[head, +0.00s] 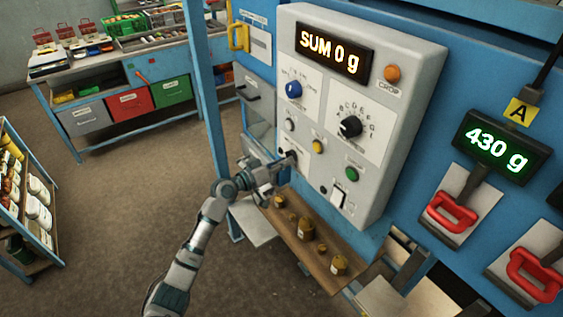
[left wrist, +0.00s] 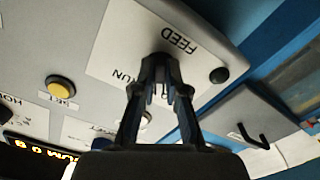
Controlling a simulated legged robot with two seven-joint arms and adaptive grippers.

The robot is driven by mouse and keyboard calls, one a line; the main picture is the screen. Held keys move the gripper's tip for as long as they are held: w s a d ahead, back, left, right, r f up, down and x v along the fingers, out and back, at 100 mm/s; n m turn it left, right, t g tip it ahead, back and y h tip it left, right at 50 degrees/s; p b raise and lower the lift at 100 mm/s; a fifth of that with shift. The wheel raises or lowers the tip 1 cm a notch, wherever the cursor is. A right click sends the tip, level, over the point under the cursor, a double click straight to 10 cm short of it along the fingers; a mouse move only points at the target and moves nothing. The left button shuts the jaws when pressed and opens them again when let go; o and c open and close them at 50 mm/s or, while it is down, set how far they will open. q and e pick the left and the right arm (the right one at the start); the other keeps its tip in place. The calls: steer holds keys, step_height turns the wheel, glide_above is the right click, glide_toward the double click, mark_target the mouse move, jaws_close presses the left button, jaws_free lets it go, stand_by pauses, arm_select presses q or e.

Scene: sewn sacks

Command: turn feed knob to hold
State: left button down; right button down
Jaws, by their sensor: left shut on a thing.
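The feed knob (head: 292,155) is small and dark, low on the left side of the grey control panel (head: 385,110). In the left wrist view the knob (left wrist: 160,58) sits on a white plate with upside-down lettering FEED and a word ending in UN. My left gripper (head: 281,165) reaches it from the front left and is shut on it. The fingers (left wrist: 161,85) cover most of the knob, so its pointing direction is hidden. My right gripper is not in view.
Above are a blue knob (head: 294,89), a black dial (head: 350,126) and a yellow button (head: 318,146). A wooden shelf (head: 310,250) with several brass weights lies below my left gripper. Red handles (head: 452,213) are at right. A black hook (left wrist: 250,135) is near the panel's edge.

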arm_select(q)
steer(key=shift+w+r, duration=0.1)
steer(key=shift+r, duration=0.6)
steer(key=c, duration=1)
jaws_free()
steer(key=shift+w+f, duration=0.1)
steer(key=shift+o, duration=1.4)
steer(key=shift+w+d+f, duration=0.1)
steer(key=shift+f, duration=0.1)
steer(key=shift+w+d+f, duration=0.15)
steer(key=shift+d, duration=0.25)
steer(key=v, duration=1.2)
steer(key=shift+f, duration=0.1)
